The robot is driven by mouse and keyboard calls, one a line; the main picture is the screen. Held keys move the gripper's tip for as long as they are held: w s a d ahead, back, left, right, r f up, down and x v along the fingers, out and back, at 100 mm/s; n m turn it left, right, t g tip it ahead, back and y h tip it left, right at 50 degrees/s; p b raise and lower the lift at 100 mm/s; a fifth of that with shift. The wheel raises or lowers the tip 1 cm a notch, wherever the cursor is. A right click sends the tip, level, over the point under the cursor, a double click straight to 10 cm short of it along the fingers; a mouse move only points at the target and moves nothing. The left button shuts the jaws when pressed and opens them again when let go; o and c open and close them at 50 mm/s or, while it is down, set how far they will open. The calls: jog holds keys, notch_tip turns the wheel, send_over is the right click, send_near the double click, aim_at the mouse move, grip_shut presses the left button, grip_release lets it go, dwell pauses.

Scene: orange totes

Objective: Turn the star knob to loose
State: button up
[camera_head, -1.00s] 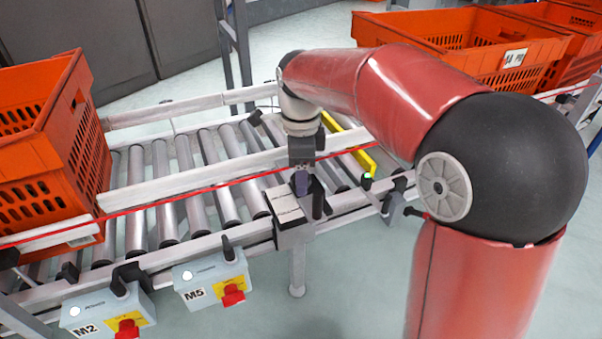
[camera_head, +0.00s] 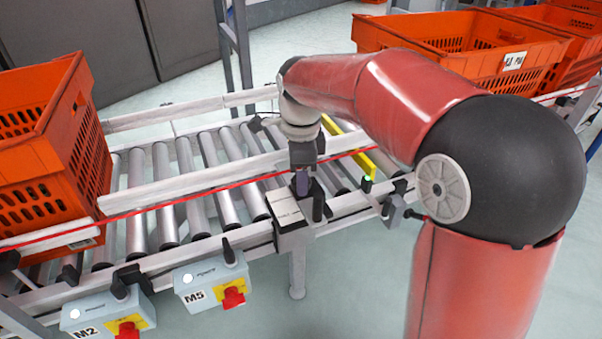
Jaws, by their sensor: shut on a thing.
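My gripper (camera_head: 302,182) points down at the near rail of the roller conveyor, just right of a small pale label plate (camera_head: 284,207) on a bracket. It is shut on the star knob, which the fingers and the dark parts around them hide almost wholly. The knob's shape and its turn angle cannot be made out. The writing on the plate is too small to read.
An orange tote (camera_head: 45,150) stands on the rollers at the left; more totes (camera_head: 460,45) stand at the back right. A yellow bar (camera_head: 350,145) crosses behind my gripper. Control boxes M2 (camera_head: 108,312) and M5 (camera_head: 212,283) hang on the near rail.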

jog(key=n+p, duration=0.3)
jog(key=n, duration=0.2)
jog(key=shift+r, duration=0.15)
jog(key=n+p, duration=0.2)
jog(key=n, duration=0.4)
jog(key=shift+n, duration=0.4)
jog(key=n+p, duration=0.2)
jog(key=n, duration=0.3)
jog(key=n+p, duration=0.2)
jog(key=n, duration=0.4)
jog(key=shift+n, duration=0.4)
jog(key=o, duration=1)
